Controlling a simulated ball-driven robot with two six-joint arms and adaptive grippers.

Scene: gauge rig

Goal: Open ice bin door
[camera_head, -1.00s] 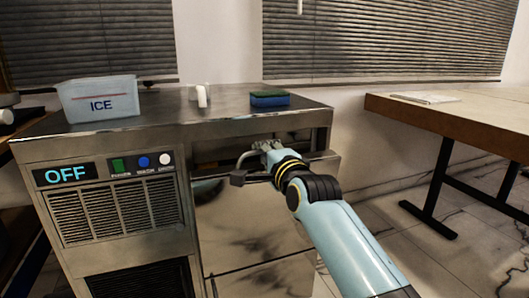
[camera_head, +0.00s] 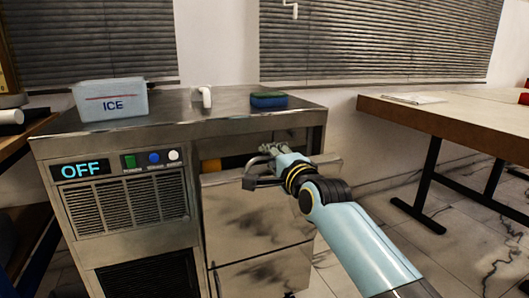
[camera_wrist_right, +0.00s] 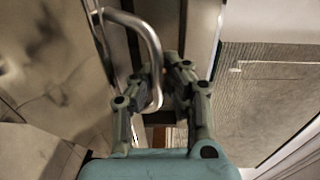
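The ice bin door (camera_head: 258,215) is a steel panel on the front of the ice machine. A dark gap shows above its top edge, with an orange patch (camera_head: 211,165) at the left. Its bent bar handle (camera_head: 252,176) is near the top edge. My right gripper (camera_head: 272,150) is at the handle. In the right wrist view, the handle (camera_wrist_right: 152,48) runs down between the two fingers of my right gripper (camera_wrist_right: 158,75). I cannot tell whether both fingers press on it. My left gripper is not in view.
The machine's counter (camera_head: 160,115) holds an ICE tub (camera_head: 112,100), a white tap-like piece (camera_head: 206,96) and a sponge (camera_head: 268,99). A blue OFF display (camera_head: 82,170) is on the front left. A wooden table (camera_head: 450,115) stands at the right; floor between is clear.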

